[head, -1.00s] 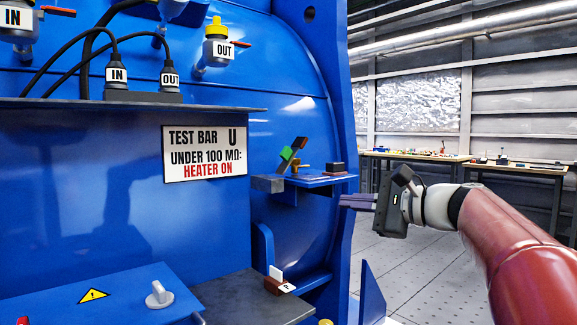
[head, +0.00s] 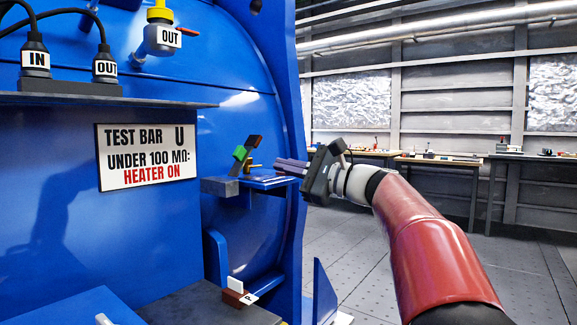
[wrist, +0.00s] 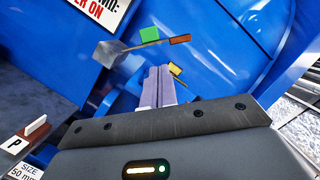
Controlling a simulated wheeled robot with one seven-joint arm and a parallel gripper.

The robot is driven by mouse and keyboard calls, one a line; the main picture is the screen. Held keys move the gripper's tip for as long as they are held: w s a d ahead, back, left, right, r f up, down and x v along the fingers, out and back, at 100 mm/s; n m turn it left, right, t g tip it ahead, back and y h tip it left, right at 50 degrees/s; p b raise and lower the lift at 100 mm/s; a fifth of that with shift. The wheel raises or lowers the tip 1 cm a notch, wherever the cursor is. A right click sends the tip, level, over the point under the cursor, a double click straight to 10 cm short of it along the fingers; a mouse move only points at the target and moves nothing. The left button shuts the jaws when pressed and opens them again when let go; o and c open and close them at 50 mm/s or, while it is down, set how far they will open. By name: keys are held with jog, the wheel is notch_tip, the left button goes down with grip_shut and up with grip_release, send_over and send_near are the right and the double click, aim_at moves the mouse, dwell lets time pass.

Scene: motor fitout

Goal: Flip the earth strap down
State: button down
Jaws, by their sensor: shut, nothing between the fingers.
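The earth strap appears to be the tilted lever with a green block (head: 240,153) and a red-brown tip (head: 252,141). It stands raised, leaning right, over a small blue shelf (head: 265,182) on the blue housing. In the wrist view its green block (wrist: 149,34) and red-brown tip (wrist: 180,38) show beyond my fingertips. My gripper (head: 278,165) is shut and empty, pointing left at the shelf's right end in the head view. In the wrist view its fingers (wrist: 160,75) lie together; a brass piece (wrist: 175,69) is partly hidden beside them. I cannot tell any contact.
A grey block (head: 220,186) is at the shelf's left end. A test bar sign (head: 147,157) is on the housing at left. A brown block with a white P tag (head: 238,293) sits on a lower dark ledge. Open floor (head: 365,245) lies to the right.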

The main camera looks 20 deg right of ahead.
aim_at(242, 146)
jog(key=p+x, duration=0.1)
jog(key=x, duration=0.5)
jog(key=shift+w+a, duration=0.25)
jog(key=shift+s+a+r+n, duration=0.2)
jog(key=shift+r+n, duration=0.2)
jog(key=shift+n, duration=0.4)
jog(key=n, duration=0.1)
jog(key=a+r+n+g, duration=0.1)
jog(key=n, duration=0.1)
jog(key=shift+s+r, duration=0.2)
jog(key=shift+s, duration=0.15)
jog(key=n, duration=0.1)
jog(key=a+n+g, duration=0.1)
jog(key=n, duration=0.1)
jog(key=shift+s+a+r, duration=0.15)
jog(key=shift+s+r, duration=0.25)
jog(key=shift+s+a+r+n+h+b, duration=0.1)
jog(key=shift+s+a+n+h+b, duration=0.2)
jog(key=shift+n, duration=0.55)
jog(key=shift+s+a+r+n+h+b, duration=0.1)
jog(key=shift+s+a+r+n+h, duration=0.15)
jog(key=shift+a+n, duration=0.45)
jog(key=shift+d+f, duration=0.1)
jog(key=shift+d, duration=0.1)
